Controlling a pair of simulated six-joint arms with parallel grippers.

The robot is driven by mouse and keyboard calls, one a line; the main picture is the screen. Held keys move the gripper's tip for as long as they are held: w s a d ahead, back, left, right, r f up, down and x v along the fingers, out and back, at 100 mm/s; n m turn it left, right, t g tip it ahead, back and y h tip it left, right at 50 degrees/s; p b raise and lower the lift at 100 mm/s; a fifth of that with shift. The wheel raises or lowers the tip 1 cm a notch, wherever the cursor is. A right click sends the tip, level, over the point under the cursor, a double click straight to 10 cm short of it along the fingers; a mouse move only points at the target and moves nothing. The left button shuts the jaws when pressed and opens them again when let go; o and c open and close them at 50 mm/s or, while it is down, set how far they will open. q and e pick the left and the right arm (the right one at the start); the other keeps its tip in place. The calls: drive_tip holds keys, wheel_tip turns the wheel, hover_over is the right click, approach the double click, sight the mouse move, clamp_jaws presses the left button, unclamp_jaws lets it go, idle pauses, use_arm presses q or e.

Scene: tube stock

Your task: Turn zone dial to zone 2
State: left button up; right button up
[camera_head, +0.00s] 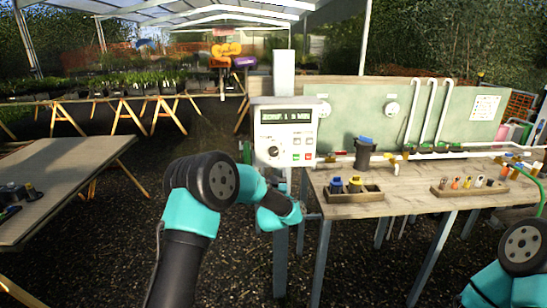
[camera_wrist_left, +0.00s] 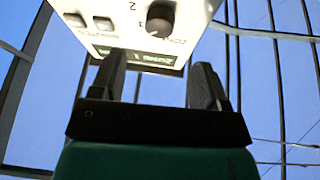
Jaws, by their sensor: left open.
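The zone dial (camera_head: 273,151) is a dark round knob on the front of a white control box (camera_head: 263,117). The box's display (camera_head: 287,116) appears to read zone 1. In the left wrist view the dial (camera_wrist_left: 160,19) appears upside down at the top, with a printed 2 beside it. My left gripper (camera_wrist_left: 159,72) is open and empty, its fingers apart, and the dial lies beyond the fingertips, not between them. In the head view my left forearm and wrist are in front of the box's post, below the panel. My right arm shows at the lower right; its gripper is out of view.
Small buttons sit beside and below the dial. A wooden workbench (camera_head: 420,190) to the right of the box carries a dark container (camera_head: 364,153), a tray with bottles (camera_head: 354,197) and white pipes. Another table (camera_head: 70,175) stands at the left. Gravel ground lies between.

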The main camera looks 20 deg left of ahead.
sight(273, 154)
use_arm(q)
drive_tip(key=x, duration=0.8)
drive_tip(key=shift+w+a+r, duration=0.1)
drive_tip(key=shift+w, duration=0.15)
drive_tip(key=c, duration=0.9)
drive_tip(key=shift+m, duration=0.4)
drive_tip(key=m+h, duration=0.1)
drive_tip(key=m, duration=0.1)
drive_tip(key=m+h, duration=0.2)
drive_tip(key=m, duration=0.1)
drive_tip(key=shift+s+a+r+h, duration=0.1)
drive_tip(key=shift+a+r+h, duration=0.05)
drive_tip(key=shift+h, duration=0.15)
drive_tip(key=m+h, duration=0.1)
drive_tip(key=m, duration=0.2)
drive_tip(key=m+g+h, duration=0.1)
drive_tip(key=m, duration=0.3)
drive_tip(key=shift+a+r+h, duration=0.1)
drive_tip(key=shift+h, duration=0.2)
